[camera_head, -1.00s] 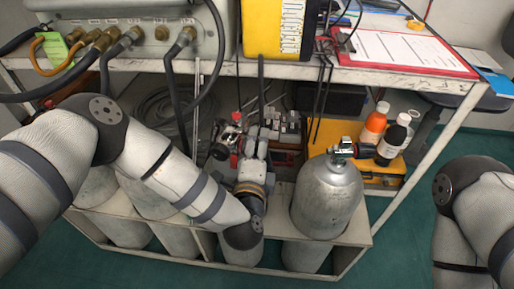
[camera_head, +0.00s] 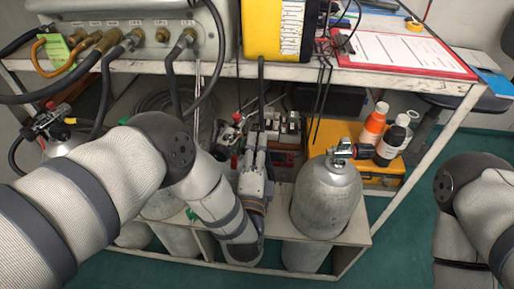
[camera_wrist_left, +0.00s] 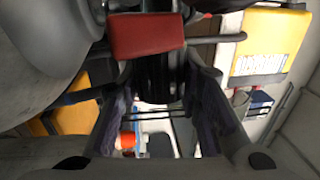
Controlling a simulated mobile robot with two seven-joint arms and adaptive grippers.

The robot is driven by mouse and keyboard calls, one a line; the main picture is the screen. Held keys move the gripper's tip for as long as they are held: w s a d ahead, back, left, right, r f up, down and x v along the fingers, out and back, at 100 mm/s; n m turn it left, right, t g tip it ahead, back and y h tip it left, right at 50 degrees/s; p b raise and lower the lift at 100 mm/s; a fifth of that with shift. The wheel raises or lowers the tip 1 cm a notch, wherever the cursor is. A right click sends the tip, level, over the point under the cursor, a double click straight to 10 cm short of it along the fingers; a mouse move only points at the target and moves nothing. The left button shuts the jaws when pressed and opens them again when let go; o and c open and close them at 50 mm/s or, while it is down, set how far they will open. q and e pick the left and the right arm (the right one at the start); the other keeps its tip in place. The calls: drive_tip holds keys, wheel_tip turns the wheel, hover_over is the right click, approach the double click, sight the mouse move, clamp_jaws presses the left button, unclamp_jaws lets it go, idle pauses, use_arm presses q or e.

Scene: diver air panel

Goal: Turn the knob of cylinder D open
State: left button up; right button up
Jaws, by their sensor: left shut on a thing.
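My left gripper (camera_head: 262,146) is at the valve of a grey cylinder behind my forearm, left of the rightmost cylinder (camera_head: 325,200). In the left wrist view, its dark pads (camera_wrist_left: 160,110) are on both sides of a black round knob (camera_wrist_left: 157,70), shut on it. A red block (camera_wrist_left: 147,36) and the cylinder's grey shoulder (camera_wrist_left: 45,35) show beside the knob. In the head view, the red and metal valve (camera_head: 231,132) shows just left of the gripper. No cylinder letter is readable, so I cannot tell which is D. My right gripper is out of view.
The rightmost cylinder's valve (camera_head: 345,150) stands right of my gripper, with bottles (camera_head: 373,125) on a yellow case (camera_head: 335,132) behind. Another valve (camera_head: 45,123) is at far left. The bench edge (camera_head: 300,70) and hanging hoses are above and behind the gripper.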

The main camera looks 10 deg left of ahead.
use_arm(q)
drive_tip(key=shift+f+n+t+b, duration=0.25)
drive_tip(key=shift+n+t+b, duration=0.15)
drive_tip(key=shift+t+b, duration=0.55)
drive_tip(key=shift+r+n+t+b, duration=0.25)
drive_tip(key=shift+t+b, duration=0.3)
drive_tip(key=shift+t, duration=0.3)
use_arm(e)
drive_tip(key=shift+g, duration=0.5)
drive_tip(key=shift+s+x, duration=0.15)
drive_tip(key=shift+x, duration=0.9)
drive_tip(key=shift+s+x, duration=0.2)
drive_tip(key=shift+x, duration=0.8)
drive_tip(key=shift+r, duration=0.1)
use_arm(q)
drive_tip(key=o, duration=1.2)
